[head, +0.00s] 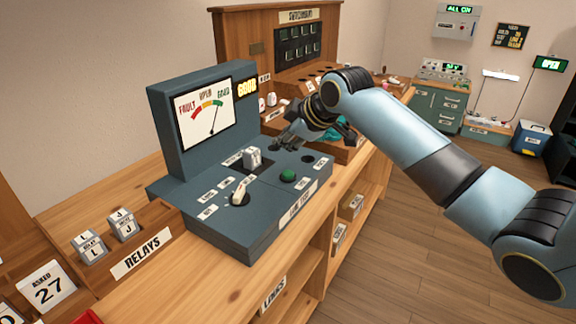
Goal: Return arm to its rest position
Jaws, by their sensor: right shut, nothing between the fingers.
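My right arm (415,160) reaches in from the right edge. Its gripper (282,140) is shut and empty, above the back right part of the blue-grey tester console (255,232). A grey-white relay block (253,158) sits upright in the console, apart from the gripper. In front of it are a white-handled lever (240,191) and a green button (287,175). My left gripper is not in view.
A wooden rack labelled RELAYS (140,254) holds two relays (90,246) at the left. A card reading 27 (47,286) stands near it. A wooden switchboard cabinet (300,45) stands behind my gripper. The floor (400,270) right of the bench is clear.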

